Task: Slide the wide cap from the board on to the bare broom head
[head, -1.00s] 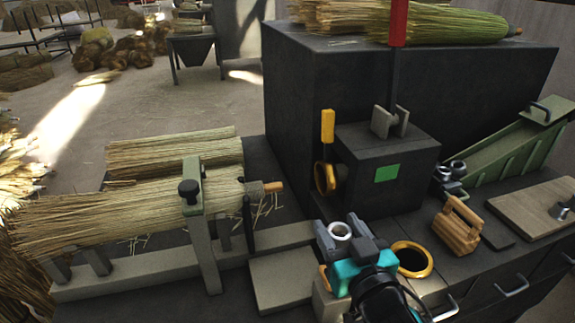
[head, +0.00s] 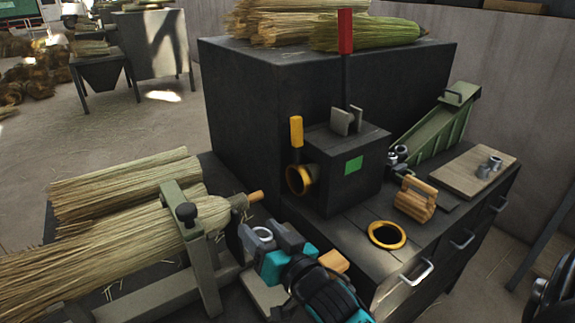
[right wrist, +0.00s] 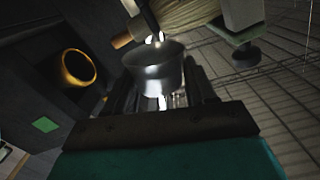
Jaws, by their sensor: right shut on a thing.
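My right gripper (head: 267,236) is shut on a grey metal cap (head: 262,232), a short hollow ring. In the right wrist view the cap (right wrist: 156,68) sits between the finger ends. The straw broom head (head: 120,240) lies in a clamp (head: 185,215) on the left. Its bare wooden end (head: 255,196) points right and lies just beyond the cap in the head view. In the right wrist view the wooden end (right wrist: 122,40) shows behind the cap, apart from it as far as I can tell. My left gripper is not in view.
A dark machine box (head: 335,185) with a yellow-rimmed opening (head: 299,180) and a red-handled lever (head: 345,35) stands behind the gripper. A yellow-ringed hole (head: 387,235), a wooden block tool (head: 414,200) and a green chute (head: 437,125) are to the right.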

